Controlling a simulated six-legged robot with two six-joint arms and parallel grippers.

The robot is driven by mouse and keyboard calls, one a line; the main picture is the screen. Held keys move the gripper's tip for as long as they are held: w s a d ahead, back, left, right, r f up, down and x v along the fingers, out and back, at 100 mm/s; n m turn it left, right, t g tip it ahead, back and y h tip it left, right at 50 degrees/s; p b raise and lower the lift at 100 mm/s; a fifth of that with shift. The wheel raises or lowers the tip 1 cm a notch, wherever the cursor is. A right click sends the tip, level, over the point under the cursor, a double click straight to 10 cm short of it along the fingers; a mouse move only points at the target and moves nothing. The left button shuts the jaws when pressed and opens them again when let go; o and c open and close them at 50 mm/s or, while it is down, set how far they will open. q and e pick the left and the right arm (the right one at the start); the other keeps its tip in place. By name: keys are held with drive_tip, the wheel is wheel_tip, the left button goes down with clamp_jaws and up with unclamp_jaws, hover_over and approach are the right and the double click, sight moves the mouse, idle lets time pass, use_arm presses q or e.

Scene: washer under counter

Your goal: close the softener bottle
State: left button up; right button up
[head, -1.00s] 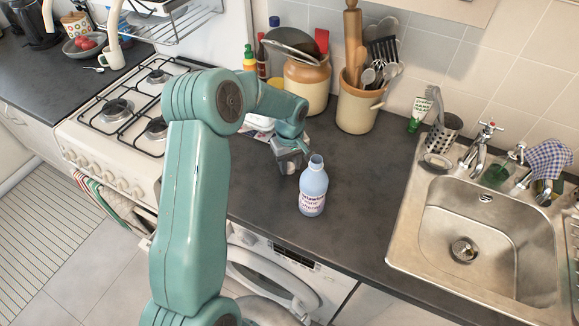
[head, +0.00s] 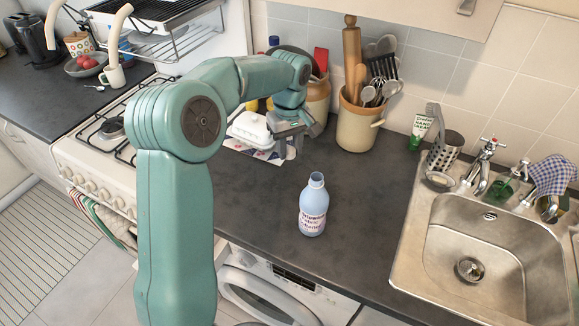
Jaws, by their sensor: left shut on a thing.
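The softener bottle (head: 313,208) is pale blue with a printed label. It stands upright on the dark counter, and its neck is open with no cap on it. My left gripper (head: 290,150) is up and behind the bottle, to its left in the head view, clear of it. It is shut on a small pale thing, probably the bottle cap, mostly hidden by the fingers. My right gripper is not in view.
A utensil crock (head: 357,128) stands behind. The sink (head: 480,245) is at right, the stove (head: 90,165) at left. The counter (head: 365,205) around the bottle is mostly clear.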

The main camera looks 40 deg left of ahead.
sight(289, 151)
use_arm(q)
drive_tip(key=shift+r, duration=3.2)
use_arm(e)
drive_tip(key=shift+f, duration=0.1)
